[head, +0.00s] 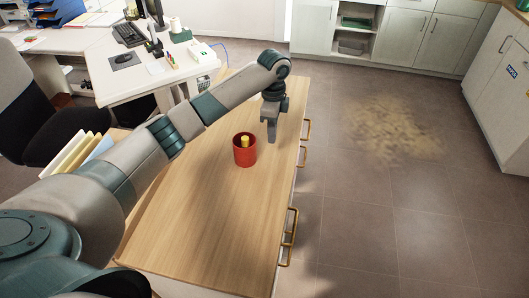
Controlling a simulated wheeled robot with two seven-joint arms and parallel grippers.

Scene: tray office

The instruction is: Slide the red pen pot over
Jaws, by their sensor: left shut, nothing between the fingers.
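The red pen pot (244,155) stands upright on the wooden tabletop, with a yellow item (245,141) showing inside it. My left gripper (271,138) points down just beyond the pot and to its right, near the right edge of the top. Its fingers are shut and hold nothing. A small gap seems to lie between the fingers and the pot, but whether they touch is hard to tell. My right gripper is not in view.
The wooden tabletop (215,215) is clear in front of the pot. Drawer handles (290,225) stick out along its right side. A white desk (160,82) with office items stands at the back left, beside a black chair (45,120). Open floor lies to the right.

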